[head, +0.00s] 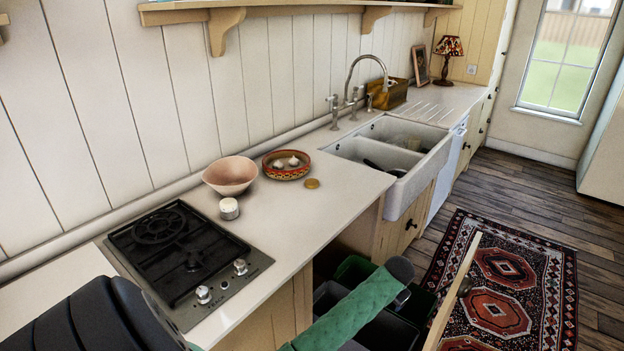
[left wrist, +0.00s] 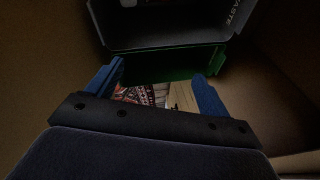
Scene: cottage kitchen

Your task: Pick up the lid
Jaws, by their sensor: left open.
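A small flat gold-brown disc (head: 312,184), which looks like a lid, lies on the counter to the right of the red patterned bowl. A small white jar (head: 229,208) with a pale top stands beside the hob. My left gripper (left wrist: 158,80) shows in the left wrist view with its two blue fingers wide apart and nothing between them. It is low, near the bins and well away from the counter top. I cannot make it out in the head view. My right gripper is in neither view.
A pink bowl (head: 230,175), a patterned bowl (head: 287,165) with white bulbs and a black hob (head: 178,250) are on the counter (head: 275,220). A grey bin (left wrist: 160,35) and a green bin (left wrist: 165,68) are near my left gripper. A wooden panel (head: 455,290) stands out over the rug.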

